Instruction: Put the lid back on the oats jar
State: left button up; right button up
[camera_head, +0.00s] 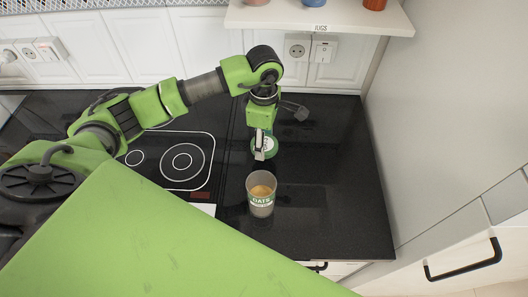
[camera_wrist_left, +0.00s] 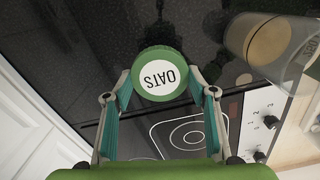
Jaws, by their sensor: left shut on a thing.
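The oats jar (camera_head: 261,203) is a clear, open-topped tumbler shape with a green-and-white OATS label and tan contents. It stands upright on the black counter; part of it shows at the upper right of the left wrist view (camera_wrist_left: 258,42). The green lid (camera_head: 271,148) has a white disc reading OATS, clear in the left wrist view (camera_wrist_left: 160,76). My left gripper (camera_head: 263,149) is shut on the lid's rim, one finger on each side. It is behind the jar in the head view, apart from it. The lid's height over the counter is hard to tell. My right gripper is not in view.
A black hob (camera_head: 182,161) lies left of the jar. The black counter (camera_head: 335,180) is clear to the right, up to a pale wall. A white shelf (camera_head: 340,20) labelled JUGS hangs above the back. A black handle (camera_head: 463,262) is at the lower right.

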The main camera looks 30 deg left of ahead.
aim_at(265, 145)
pick_arm(q)
notch_tip(265, 145, up, 4)
jog(key=shift+r+b, duration=0.1)
jog(key=shift+b, duration=0.35)
jog(key=shift+d, duration=0.1)
jog(key=shift+s+d+r+m, duration=0.15)
jog(key=shift+s+r+m, duration=0.05)
jog(key=shift+m, duration=0.4)
jog(key=s+d+r+m, duration=0.1)
jog(key=s+m, duration=0.2)
jog(key=m, duration=0.3)
jog(key=s+d+r+m+b, duration=0.1)
jog(key=s+d+r+m, duration=0.1)
jog(key=m, duration=0.4)
jog(key=s+d+r+m+b, duration=0.1)
jog(key=s+r+m, duration=0.1)
jog(key=s+m, duration=0.3)
jog(key=shift+d+m, duration=0.25)
jog(key=shift+m, duration=0.15)
jog(key=shift+s+m, duration=0.65)
jog(key=shift+m, duration=0.15)
